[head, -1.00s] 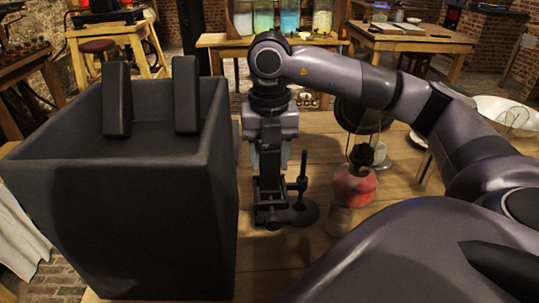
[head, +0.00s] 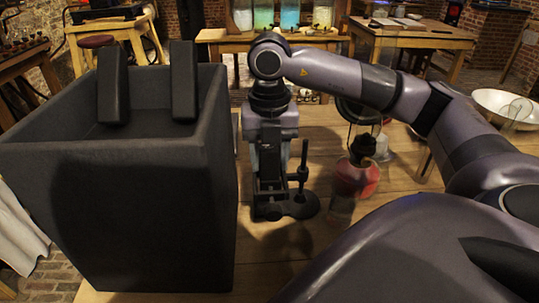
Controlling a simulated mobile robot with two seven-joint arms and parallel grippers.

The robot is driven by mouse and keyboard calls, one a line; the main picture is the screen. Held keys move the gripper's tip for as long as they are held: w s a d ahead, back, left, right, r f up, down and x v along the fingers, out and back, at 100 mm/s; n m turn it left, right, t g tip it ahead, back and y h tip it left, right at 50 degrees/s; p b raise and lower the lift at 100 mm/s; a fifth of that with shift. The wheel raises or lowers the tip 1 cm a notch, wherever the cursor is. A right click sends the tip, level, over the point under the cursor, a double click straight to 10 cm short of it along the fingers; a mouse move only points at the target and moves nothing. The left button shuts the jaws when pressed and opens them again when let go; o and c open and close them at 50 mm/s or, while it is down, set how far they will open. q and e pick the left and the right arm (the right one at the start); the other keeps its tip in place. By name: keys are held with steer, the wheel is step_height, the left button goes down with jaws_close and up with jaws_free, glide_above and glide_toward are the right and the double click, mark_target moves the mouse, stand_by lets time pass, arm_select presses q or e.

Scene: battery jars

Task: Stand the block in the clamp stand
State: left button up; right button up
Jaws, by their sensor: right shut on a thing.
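My right gripper (head: 268,185) points down over the wooden table. It is shut on a dark upright piece, which I take to be the block; the jaws and the piece blend together, so its edges are unclear. The clamp stand (head: 303,163) is dark, with an upright rod and a round foot. It stands just right of my right gripper's tip. I cannot tell whether the held piece touches it or the table. My left gripper is not in view.
A large dark open box (head: 130,215) with two dark upright slabs (head: 112,83) fills the left. A lamp-like vessel with red liquid (head: 352,180) stands close right of the clamp stand. A white basin (head: 500,105) is farther right. Some table between them is bare.

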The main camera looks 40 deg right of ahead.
steer(key=shift+f+b, duration=0.55)
steer(key=shift+f, duration=0.25)
steer(key=o, duration=1.3)
step_height(320, 180, up, 7)
steer(key=shift+r+p, duration=0.1)
steer(key=shift+p, duration=0.35)
steer(key=shift+s+a, duration=0.1)
